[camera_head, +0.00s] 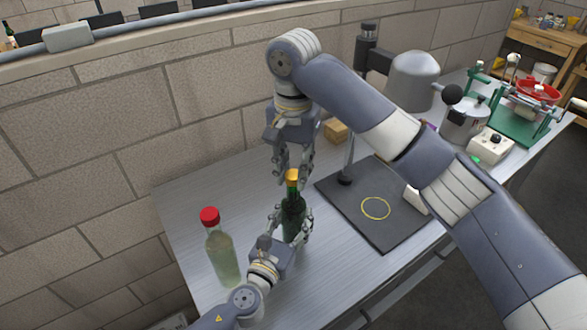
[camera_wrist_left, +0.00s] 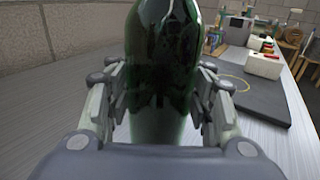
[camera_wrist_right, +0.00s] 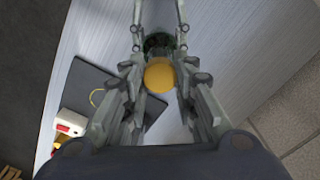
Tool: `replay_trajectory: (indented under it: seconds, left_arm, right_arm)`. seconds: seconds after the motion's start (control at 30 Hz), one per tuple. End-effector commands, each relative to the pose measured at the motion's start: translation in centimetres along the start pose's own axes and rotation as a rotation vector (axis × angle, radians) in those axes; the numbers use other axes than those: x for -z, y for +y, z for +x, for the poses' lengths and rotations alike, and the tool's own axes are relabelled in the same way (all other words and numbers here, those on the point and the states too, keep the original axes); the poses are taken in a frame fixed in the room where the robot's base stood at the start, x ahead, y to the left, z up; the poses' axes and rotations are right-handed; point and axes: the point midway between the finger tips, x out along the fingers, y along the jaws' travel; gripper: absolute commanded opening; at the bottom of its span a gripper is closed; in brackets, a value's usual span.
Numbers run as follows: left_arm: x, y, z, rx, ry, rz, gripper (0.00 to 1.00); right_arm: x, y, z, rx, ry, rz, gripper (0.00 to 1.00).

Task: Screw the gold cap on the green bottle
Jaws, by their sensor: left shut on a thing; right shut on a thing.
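The green bottle (camera_head: 293,222) stands upright on the metal table. My left gripper (camera_head: 290,226) is shut around its body from the near side; the dark green glass (camera_wrist_left: 163,60) fills the middle of the left wrist view between the fingers. The gold cap (camera_head: 292,175) is at the top of the bottle's neck. My right gripper (camera_head: 292,180) points down from above and is shut on the cap. In the right wrist view the round gold top (camera_wrist_right: 159,77) shows between the fingers, with the bottle below it. The fingers hide how the cap meets the neck.
A clear bottle with a red cap (camera_head: 221,250) stands on the table (camera_head: 190,205) to the left. A black mat (camera_head: 400,228) with a yellow ring lies to the right, beside a stand with a grey head (camera_head: 413,80). Other equipment fills the far right end.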

Motion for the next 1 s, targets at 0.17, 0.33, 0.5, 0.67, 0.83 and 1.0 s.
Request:
replay_trajectory:
  seconds: [0.17,0.33,0.5,0.67,0.83,1.0]
  left_arm:
    - [0.0,0.0,0.0,-0.001,0.0,0.002,0.0]
    - [0.0,0.0,0.0,-0.001,0.0,0.002,0.0]
    - [0.0,0.0,0.0,-0.001,0.0,0.002,0.0]
    - [0.0,0.0,0.0,-0.001,0.001,0.002,0.0]
    - [0.0,0.0,0.0,-0.001,0.001,0.002,0.0]
    - [0.1,0.0,0.0,-0.001,0.001,0.002,0.0]
  right_arm:
    - [0.1,0.0,0.0,0.0,0.002,0.143,0.0]
    - [0.1,0.0,0.0,0.0,0.002,0.141,0.46]
    - [0.1,0.0,0.0,0.0,0.002,0.139,0.46]
    - [0.1,0.0,-0.2,0.001,0.002,0.138,0.46]
    - [0.1,0.0,-2.2,0.001,0.005,0.137,0.46]
    - [0.1,0.0,-4.1,0.0,0.003,0.138,0.46]
